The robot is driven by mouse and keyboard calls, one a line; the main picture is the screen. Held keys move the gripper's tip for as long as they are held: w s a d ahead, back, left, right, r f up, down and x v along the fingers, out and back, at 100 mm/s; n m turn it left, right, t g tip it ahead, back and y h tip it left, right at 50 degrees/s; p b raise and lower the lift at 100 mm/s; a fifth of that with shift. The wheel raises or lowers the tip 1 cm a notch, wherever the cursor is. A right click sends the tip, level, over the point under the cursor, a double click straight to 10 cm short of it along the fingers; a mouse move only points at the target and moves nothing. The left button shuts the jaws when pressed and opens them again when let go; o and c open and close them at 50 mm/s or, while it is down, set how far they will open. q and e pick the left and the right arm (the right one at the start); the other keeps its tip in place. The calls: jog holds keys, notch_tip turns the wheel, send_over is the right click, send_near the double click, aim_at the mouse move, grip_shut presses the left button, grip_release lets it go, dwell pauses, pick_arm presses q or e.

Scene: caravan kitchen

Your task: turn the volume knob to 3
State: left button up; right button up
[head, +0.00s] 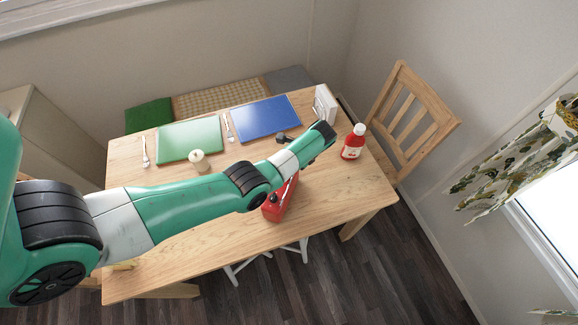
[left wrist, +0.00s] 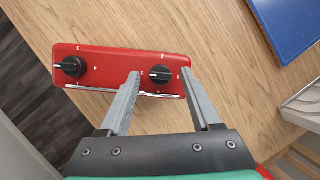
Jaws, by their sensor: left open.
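The red radio (head: 275,208) stands at the table's front, partly hidden by my left arm in the head view. In the left wrist view its red face (left wrist: 112,73) carries two black knobs with small white numbers. My left gripper (left wrist: 160,73) is open, its fingers on either side of the right-hand knob (left wrist: 160,75); I cannot tell whether they touch it. A white mark on that knob points left. The left-hand knob (left wrist: 72,67) stands clear of the fingers, its white mark also pointing left. I cannot tell which knob is the volume. My right gripper is not in view.
The wooden table (head: 215,230) also holds a green board (head: 188,139), a blue board (head: 266,118), a cream candle (head: 199,162), cutlery and a red bottle (head: 352,144). A white rack (head: 325,104) stands at the back right. The table's front left is clear.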

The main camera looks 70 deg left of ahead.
pick_arm(q)
jog(key=shift+f, duration=0.1)
grip_shut()
dwell(0.4)
jog(key=shift+r+m+p, duration=0.2)
jog(key=shift+m+p, duration=0.4)
jog(key=shift+p, duration=0.2)
jog(key=m+p, duration=0.2)
jog(key=m+t+y+p, duration=0.1)
jog(key=m+p, duration=0.1)
jog(key=shift+s+d+t, duration=0.15)
jog(key=shift+s+t, duration=0.05)
jog(key=shift+t, duration=0.1)
jog(key=m, duration=0.1)
jog(key=m+t, duration=0.1)
jog(key=shift+s+f+m+y+p, duration=0.1)
jog(key=shift+f+m+y+p, duration=0.05)
jog(key=shift+m+y+p, duration=0.2)
jog(key=m+t, duration=0.1)
jog(key=m, duration=0.2)
jog(key=m+t, duration=0.1)
jog(key=m, duration=0.2)
jog(key=shift+s+t, duration=0.2)
jog(key=shift+t, duration=0.1)
jog(key=shift+m, duration=0.25)
